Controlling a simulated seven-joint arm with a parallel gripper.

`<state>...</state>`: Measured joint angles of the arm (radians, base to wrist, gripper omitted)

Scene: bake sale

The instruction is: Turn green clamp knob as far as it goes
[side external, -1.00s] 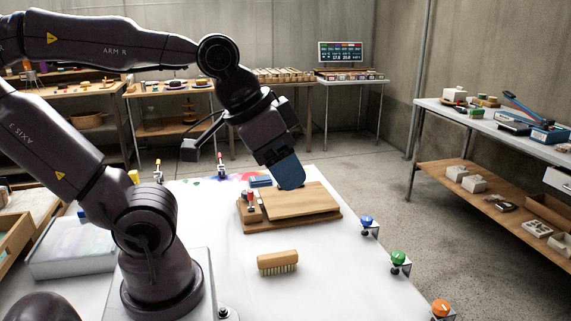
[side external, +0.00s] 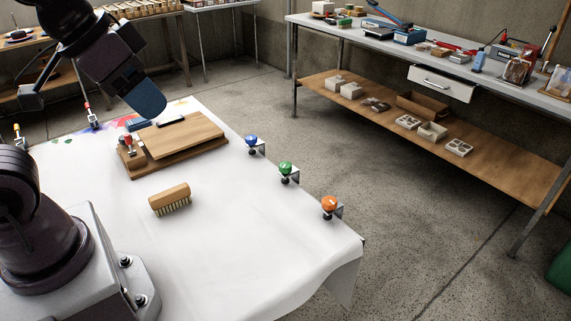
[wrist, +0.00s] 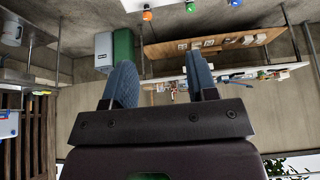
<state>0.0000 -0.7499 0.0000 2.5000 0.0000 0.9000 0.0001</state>
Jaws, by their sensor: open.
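The green clamp knob (side external: 285,168) sits on a clamp at the right edge of the white table, between a blue knob (side external: 251,140) and an orange knob (side external: 329,203). In the wrist view the green knob (wrist: 190,6) is at the top edge, small, with the orange knob (wrist: 147,15) to its left. My gripper (side external: 150,106) is above the wooden board, left of and apart from the green knob. In the wrist view its two blue fingers (wrist: 162,84) are spread apart with nothing between them.
A wooden board (side external: 180,135) on a base lies on the table (side external: 235,245), with a brush (side external: 170,199) in front of it. More clamps (side external: 90,115) stand at the far left edge. A workbench (side external: 440,60) stands beyond open floor at right. The table's front right is clear.

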